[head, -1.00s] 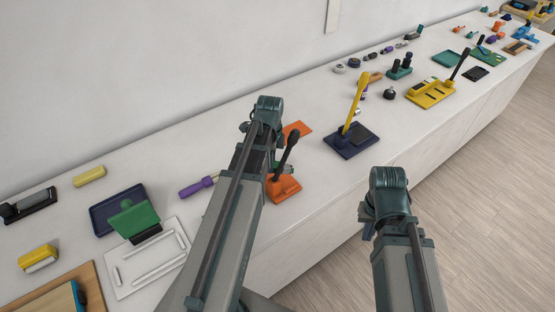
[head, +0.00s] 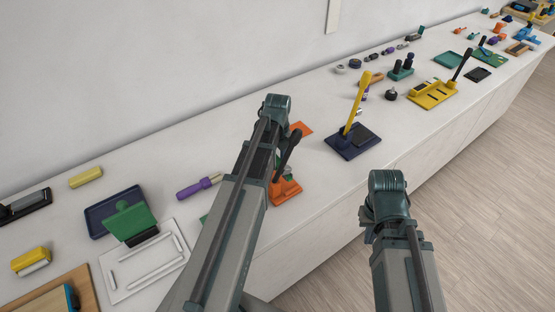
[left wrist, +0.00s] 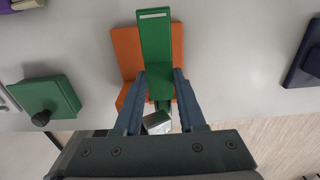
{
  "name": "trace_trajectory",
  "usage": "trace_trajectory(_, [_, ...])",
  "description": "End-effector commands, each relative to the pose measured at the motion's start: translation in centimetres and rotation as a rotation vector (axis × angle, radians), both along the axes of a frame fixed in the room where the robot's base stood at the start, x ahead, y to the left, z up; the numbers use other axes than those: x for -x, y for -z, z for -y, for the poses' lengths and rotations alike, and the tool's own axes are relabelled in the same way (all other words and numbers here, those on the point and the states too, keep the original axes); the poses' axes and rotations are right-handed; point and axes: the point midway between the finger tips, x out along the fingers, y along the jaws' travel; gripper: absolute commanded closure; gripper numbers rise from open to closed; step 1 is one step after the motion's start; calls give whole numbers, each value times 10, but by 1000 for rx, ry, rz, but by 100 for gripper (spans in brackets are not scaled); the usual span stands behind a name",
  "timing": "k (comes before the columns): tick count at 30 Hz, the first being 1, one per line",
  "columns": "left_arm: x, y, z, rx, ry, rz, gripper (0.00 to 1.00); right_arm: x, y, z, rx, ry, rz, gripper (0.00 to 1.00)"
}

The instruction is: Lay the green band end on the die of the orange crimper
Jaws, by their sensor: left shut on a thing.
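The orange crimper (head: 284,191) stands near the table's front edge with its black lever (head: 289,150) raised; my left arm covers part of it. In the left wrist view, an orange base (left wrist: 125,60) lies under the green band (left wrist: 155,45), a flat strip with a pale slot at its far end. My left gripper (left wrist: 159,74) is shut on the green band and holds it over the orange base. Whether the band touches the die cannot be told. My right gripper (head: 369,224) hangs beyond the table's front edge, its fingers mostly hidden.
A purple-handled tool (head: 198,186) lies left of the crimper. A navy base with a yellow lever (head: 356,103) stands to its right. A green block (left wrist: 45,98) with a black knob sits left of the gripper in the left wrist view.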

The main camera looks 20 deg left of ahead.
Motion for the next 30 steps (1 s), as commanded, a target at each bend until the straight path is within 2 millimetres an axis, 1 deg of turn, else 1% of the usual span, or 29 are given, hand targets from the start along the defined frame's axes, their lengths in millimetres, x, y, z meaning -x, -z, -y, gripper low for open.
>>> trace_trajectory(5, [0, 0, 1, 1, 0, -1, 100, 0, 0, 0, 0, 0, 0, 100])
trace_trajectory(10, [0, 6, 1, 1, -1, -1, 100, 0, 6, 0, 0, 1, 0, 100])
trace_trajectory(22, [0, 36, 0, 0, -2, 0, 100, 0, 36, 0, 0, 2, 0, 100])
trace_trajectory(25, [0, 39, 0, 0, -2, 0, 100, 0, 39, 0, 0, 2, 0, 100])
trace_trajectory(30, [0, 38, 0, 0, -2, 0, 100, 0, 38, 0, 0, 2, 0, 100])
